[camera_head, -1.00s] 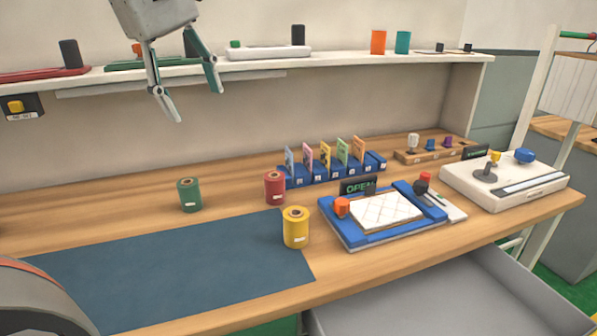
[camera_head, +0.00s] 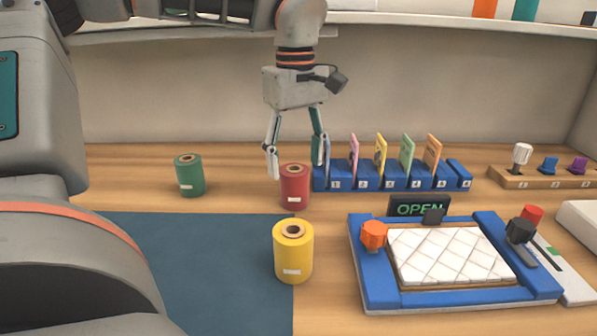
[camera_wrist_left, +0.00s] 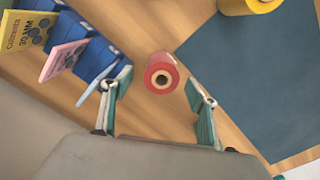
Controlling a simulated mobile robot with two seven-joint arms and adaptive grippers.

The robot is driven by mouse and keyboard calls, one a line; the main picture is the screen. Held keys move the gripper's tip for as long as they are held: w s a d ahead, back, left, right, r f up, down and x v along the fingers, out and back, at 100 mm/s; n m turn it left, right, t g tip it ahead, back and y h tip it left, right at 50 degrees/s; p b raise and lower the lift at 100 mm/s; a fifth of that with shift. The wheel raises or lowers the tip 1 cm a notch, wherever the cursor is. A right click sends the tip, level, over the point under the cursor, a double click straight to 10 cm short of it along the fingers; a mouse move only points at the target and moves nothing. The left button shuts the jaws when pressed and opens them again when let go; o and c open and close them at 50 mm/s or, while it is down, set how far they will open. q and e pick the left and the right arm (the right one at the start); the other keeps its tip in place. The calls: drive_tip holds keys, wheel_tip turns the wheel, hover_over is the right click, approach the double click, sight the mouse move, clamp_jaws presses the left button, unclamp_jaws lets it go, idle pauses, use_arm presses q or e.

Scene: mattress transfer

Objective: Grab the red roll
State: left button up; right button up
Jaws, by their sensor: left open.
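The red roll (camera_head: 294,188) stands upright on the wooden table, beside the far right corner of the blue mat. My left gripper (camera_head: 296,164) is open above and around the top of the red roll in the head view, pointing down. In the left wrist view the red roll (camera_wrist_left: 161,74) shows between and just beyond the two open fingers of the left gripper (camera_wrist_left: 161,92). The fingers appear apart from it. My right gripper is not in view.
A green roll (camera_head: 189,175) stands to the left and a yellow roll (camera_head: 293,252) in front. A blue card rack (camera_head: 395,182) is close on the right. A blue-framed tray (camera_head: 377,291) with a white quilted pad (camera_head: 450,254) lies front right. The blue mat (camera_head: 215,275) has free room.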

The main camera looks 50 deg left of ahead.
sight(295, 187)
use_arm(q)
wheel_tip(295, 187, down, 5)
drive_tip(key=shift+s+f+b, duration=0.1)
drive_tip(key=shift+b, duration=0.45)
drive_tip(key=c, duration=1.4)
drive_tip(key=shift+r, duration=0.3)
